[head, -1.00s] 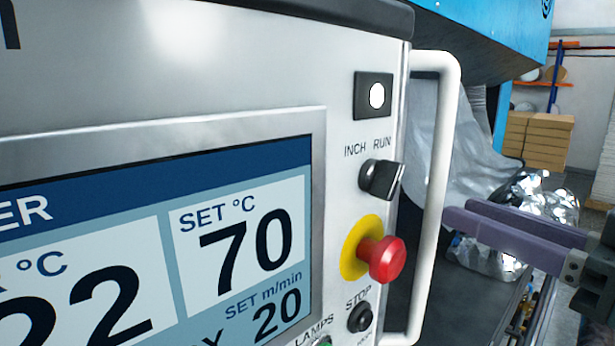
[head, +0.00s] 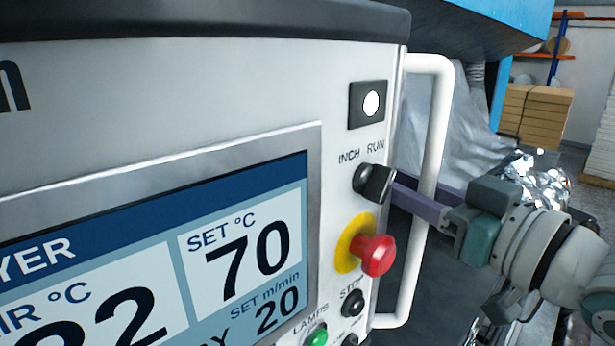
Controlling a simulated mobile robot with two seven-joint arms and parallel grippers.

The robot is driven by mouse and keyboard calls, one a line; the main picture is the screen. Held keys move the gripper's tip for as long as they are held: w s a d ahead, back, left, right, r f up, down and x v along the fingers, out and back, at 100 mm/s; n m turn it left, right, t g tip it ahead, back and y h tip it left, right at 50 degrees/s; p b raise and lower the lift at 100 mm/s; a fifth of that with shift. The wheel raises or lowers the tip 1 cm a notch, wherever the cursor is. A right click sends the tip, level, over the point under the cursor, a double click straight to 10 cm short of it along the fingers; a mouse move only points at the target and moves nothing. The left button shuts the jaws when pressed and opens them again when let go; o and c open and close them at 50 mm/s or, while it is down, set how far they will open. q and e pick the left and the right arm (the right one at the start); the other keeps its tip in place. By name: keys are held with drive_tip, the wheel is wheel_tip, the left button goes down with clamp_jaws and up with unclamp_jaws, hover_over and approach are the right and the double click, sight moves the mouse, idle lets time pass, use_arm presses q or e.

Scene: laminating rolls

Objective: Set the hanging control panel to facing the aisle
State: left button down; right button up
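The control panel (head: 230,90) is a light-grey box with a dark top edge, filling the left and middle of the head view. Its face, with a screen (head: 245,245), is seen at a slant. A white bar handle (head: 436,130) stands on its right edge. My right gripper (head: 420,200) comes in from the right, its purple fingers at the handle's middle. The bar passes between them. Whether they press on it is not clear. The finger ends lie close beside the black selector knob (head: 374,182). My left gripper is out of view.
A red stop button (head: 374,255) on a yellow ring sticks out just below the fingers. A blue machine housing (head: 480,20) overhangs behind the panel. Silvery film (head: 535,178) lies behind my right gripper. Stacked cartons (head: 537,112) stand at the back right.

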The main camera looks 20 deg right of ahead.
clamp_jaws()
idle(1.2)
